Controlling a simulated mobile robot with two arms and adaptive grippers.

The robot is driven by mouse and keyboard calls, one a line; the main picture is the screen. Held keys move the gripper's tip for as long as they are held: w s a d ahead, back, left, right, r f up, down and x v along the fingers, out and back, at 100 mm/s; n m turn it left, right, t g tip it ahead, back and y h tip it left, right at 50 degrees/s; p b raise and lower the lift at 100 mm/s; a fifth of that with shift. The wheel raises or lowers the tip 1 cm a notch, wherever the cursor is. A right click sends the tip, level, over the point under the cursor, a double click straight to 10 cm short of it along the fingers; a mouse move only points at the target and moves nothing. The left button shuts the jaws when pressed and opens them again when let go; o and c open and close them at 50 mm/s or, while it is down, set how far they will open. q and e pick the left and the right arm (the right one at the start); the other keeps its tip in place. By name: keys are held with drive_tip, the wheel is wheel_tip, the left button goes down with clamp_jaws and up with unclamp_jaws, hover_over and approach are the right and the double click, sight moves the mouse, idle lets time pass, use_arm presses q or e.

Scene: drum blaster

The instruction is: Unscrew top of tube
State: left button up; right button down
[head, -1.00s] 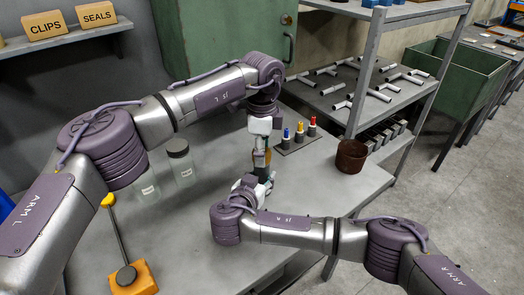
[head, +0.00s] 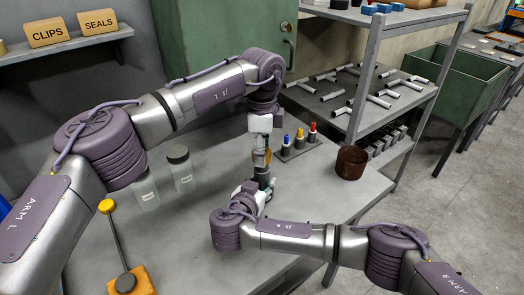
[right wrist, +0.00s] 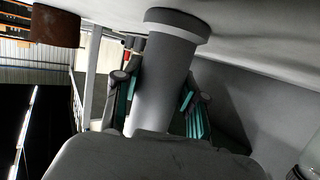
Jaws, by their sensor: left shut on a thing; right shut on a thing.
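The tube (right wrist: 163,75) is a grey cylinder with a wider, dark-rimmed end, set against the pale table surface in the right wrist view. My right gripper (right wrist: 158,100) is shut on it, with teal-padded fingers on either side. In the head view, my right gripper (head: 263,192) is low at the tube. My left gripper (head: 261,150) is directly above it, pointing down and shut on the tube's top. An amber part shows between its fingers. The top itself is mostly hidden by the fingers, and I cannot tell whether it is apart from the tube.
A stand with blue, yellow and red-topped pieces (head: 300,138) is just right of my left gripper. A brown cup (head: 351,162) stands farther right on the table (head: 190,245). Clear dark-capped bottles (head: 183,172) and an orange-based rod (head: 117,240) are left. A shelf rack (head: 360,85) stands behind.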

use_arm(q)
drive_tip(key=shift+r, duration=2)
use_arm(e)
drive_tip(key=c, duration=0.6)
unclamp_jaws()
drive_tip(key=v, duration=1.2)
drive_tip(key=shift+r, duration=0.1)
